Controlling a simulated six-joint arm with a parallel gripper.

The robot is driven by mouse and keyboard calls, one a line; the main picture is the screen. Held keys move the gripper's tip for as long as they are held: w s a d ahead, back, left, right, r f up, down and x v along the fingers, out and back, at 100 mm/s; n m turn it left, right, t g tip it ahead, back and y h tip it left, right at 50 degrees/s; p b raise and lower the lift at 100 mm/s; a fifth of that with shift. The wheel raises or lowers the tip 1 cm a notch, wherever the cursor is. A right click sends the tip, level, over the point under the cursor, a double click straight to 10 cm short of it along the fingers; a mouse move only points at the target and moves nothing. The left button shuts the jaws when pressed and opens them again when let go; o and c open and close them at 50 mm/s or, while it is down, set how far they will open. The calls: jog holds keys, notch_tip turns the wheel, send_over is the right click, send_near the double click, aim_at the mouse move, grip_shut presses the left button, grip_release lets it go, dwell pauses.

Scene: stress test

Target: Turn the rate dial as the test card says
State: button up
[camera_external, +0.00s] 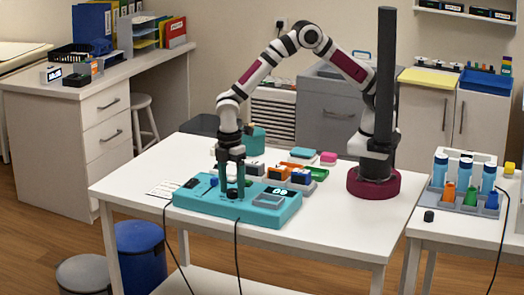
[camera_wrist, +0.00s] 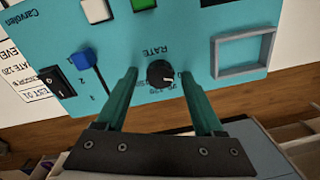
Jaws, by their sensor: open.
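The rate dial (camera_wrist: 160,73) is a small black round knob with a light pointer line, on the teal device's panel under the printed word RATE. The teal device (camera_external: 222,209) lies on the white table. My gripper (camera_wrist: 160,78) is open, with one teal finger on each side of the dial. Neither finger visibly grips it. In the external view my gripper (camera_external: 232,190) points down over the device and hides the dial. The test card (camera_wrist: 22,75) lies beside the device, partly cut off and rotated. Its text includes "RATE 120", but the rest is hard to read.
On the panel, a blue-tipped lever (camera_wrist: 83,60) and black rocker switch (camera_wrist: 55,81) are left of the dial, and a grey frame (camera_wrist: 243,51) is right. Several small boxes (camera_external: 300,175) stand behind the device. The table's front right is clear.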

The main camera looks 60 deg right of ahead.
jog(key=shift+c, duration=0.3)
grip_shut()
jog(key=m, duration=0.8)
jog(key=shift+d+m, duration=0.1)
jog(key=shift+m, duration=0.2)
jog(key=m, duration=0.4)
jog(key=shift+m+t, duration=0.3)
jog(key=shift+m, duration=2.2)
jog(key=shift+s, duration=0.1)
